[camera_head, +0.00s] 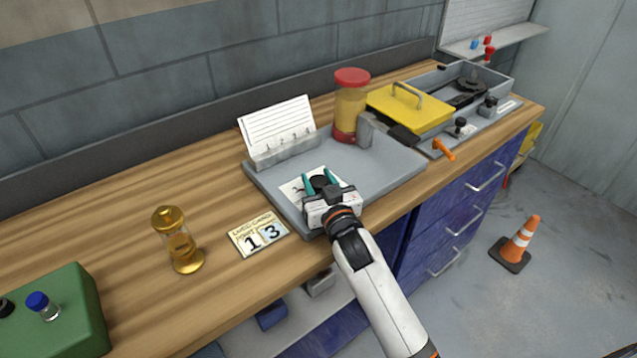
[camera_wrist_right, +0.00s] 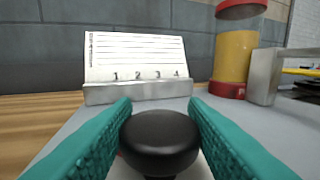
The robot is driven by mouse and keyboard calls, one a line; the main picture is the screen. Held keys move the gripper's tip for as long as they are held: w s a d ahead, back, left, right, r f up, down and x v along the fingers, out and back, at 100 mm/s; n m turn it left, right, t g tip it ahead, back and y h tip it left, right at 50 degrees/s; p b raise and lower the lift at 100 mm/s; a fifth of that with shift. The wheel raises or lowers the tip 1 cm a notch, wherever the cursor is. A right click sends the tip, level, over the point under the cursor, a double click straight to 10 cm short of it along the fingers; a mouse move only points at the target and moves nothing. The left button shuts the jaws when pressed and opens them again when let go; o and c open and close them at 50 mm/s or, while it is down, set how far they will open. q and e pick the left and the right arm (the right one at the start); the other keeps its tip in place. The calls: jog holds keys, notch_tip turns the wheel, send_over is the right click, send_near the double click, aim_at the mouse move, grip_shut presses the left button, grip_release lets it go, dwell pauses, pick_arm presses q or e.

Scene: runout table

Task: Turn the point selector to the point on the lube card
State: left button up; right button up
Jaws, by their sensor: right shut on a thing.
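The point selector (camera_wrist_right: 158,143) is a round black knob. In the head view it shows as a dark disc (camera_head: 319,183) over a white dial plate (camera_head: 293,190) on the grey tray (camera_head: 386,177). My right gripper (camera_head: 321,184) has its teal fingers on both sides of the knob and is shut on it. In the wrist view the two fingers (camera_wrist_right: 160,135) press on the knob's left and right. The knob's pointer is hidden. The lube card (camera_head: 259,235) lies on the wooden bench left of the tray and reads "1" and "3". My left gripper is not in view.
A white chart (camera_head: 278,125) numbered 1 to 4 stands behind the dial. A yellow cylinder with red ends (camera_head: 351,103) stands behind right. A brass oiler (camera_head: 178,241) and green block (camera_head: 58,312) are at left. A yellow lid (camera_head: 409,107) and grey box are at right.

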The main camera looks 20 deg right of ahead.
jog(key=shift+r+m+h, duration=0.15)
jog(key=shift+m+h, duration=0.45)
jog(key=shift+h, duration=0.4)
jog(key=o, duration=0.9)
jog(key=shift+o, duration=0.2)
jog(key=shift+s, duration=0.2)
jog(key=s, duration=0.3)
jog(key=s+b, duration=0.1)
jog(key=s, duration=0.6)
jog(key=shift+s+a+f+b, duration=0.2)
jog(key=shift+a+b, duration=0.05)
jog(key=shift+b, duration=0.1)
jog(key=shift+s+r, duration=0.15)
jog(key=shift+s, duration=0.45)
